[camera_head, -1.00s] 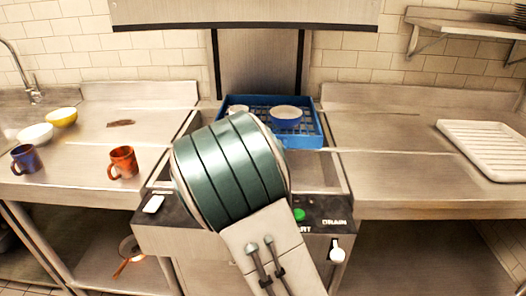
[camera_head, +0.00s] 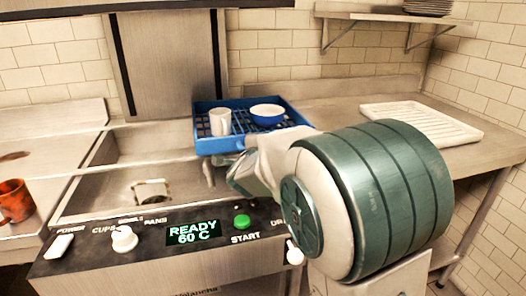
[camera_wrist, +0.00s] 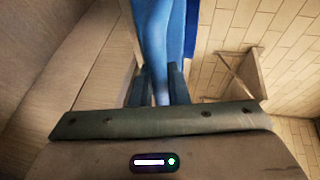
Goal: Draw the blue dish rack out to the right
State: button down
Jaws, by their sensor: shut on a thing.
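The blue dish rack (camera_head: 208,142) sits at the right side of the dishwasher bed, towards the right counter. It holds a white mug (camera_head: 220,121) and a blue bowl with a white inside (camera_head: 267,114). My gripper (camera_wrist: 160,84) is shut on the rack's blue front edge, which runs up between the two fingers in the wrist view. In the head view my arm hides the fingertips and part of the rack's right front.
The dishwasher panel (camera_head: 180,238) reads READY 60 C and has a green start button (camera_head: 242,221). A white ribbed drainer (camera_head: 422,124) lies on the right counter (camera_head: 345,98). An orange mug (camera_head: 15,201) stands at left. A shelf with plates (camera_head: 400,14) hangs above right.

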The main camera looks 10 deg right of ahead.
jog(key=shift+d, duration=0.1)
jog(key=c, duration=1.4)
grip_release()
jog(key=p+v, duration=0.2)
jog(key=v, duration=1.1)
jog(key=shift+s+p, duration=0.3)
jog(key=shift+s, duration=0.1)
